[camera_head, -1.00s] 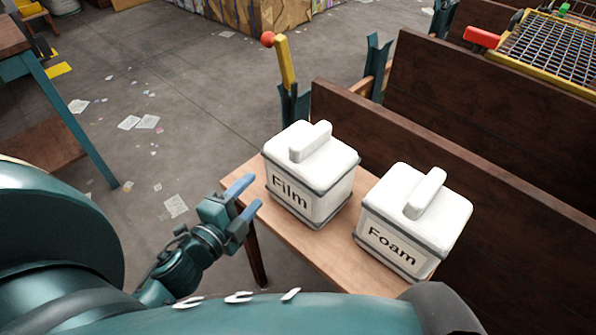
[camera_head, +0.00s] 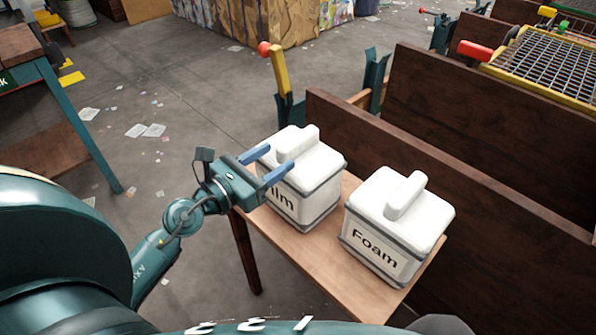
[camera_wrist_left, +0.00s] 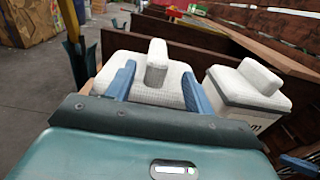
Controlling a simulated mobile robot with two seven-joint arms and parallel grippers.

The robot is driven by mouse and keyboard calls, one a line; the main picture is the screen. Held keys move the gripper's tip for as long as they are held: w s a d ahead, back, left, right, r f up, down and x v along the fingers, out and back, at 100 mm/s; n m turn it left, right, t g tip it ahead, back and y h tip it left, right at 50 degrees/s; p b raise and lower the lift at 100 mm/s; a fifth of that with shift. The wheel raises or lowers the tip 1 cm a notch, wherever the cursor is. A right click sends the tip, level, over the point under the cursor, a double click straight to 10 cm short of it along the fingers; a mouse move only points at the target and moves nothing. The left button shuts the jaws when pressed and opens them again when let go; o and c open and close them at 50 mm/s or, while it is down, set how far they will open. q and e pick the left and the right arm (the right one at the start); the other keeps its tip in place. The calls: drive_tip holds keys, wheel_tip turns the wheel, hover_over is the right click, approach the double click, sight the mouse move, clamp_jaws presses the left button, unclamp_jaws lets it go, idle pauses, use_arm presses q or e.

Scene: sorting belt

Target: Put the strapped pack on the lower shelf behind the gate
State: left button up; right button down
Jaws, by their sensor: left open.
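Two white lidded packs with raised top handles and grey bands stand upright on a small wooden table (camera_head: 335,283). The Film pack (camera_head: 318,190) is on the left and the Foam pack (camera_head: 397,222) on the right. I cannot tell whether either is the strapped pack. My left gripper (camera_head: 270,164) is open and empty at the Film pack's near left side, and its fingers partly cover the label. In the left wrist view, the Film pack's handle (camera_wrist_left: 157,62) appears between the two blue fingers, beyond their tips; contact is unclear. No lower shelf is clearly identifiable.
Dark wooden boards (camera_head: 480,190) rise behind the table. A yellow lever with a red knob (camera_head: 279,68) stands at their left end. A yellow-framed mesh rack (camera_head: 550,62) is at the upper right. Open floor with scattered papers (camera_head: 146,131) lies to the left.

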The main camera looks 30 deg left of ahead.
sight(292, 140)
use_arm(q)
drive_tip(key=shift+w+d, duration=0.2)
drive_tip(key=shift+w, duration=0.45)
drive_tip(key=p+x, duration=0.1)
drive_tip(key=x, duration=0.3)
drive_tip(key=shift+w+a, duration=0.15)
drive_tip(key=shift+w, duration=0.45)
drive_tip(key=shift+c, duration=0.5)
clamp_jaws()
drive_tip(key=shift+r, duration=0.15)
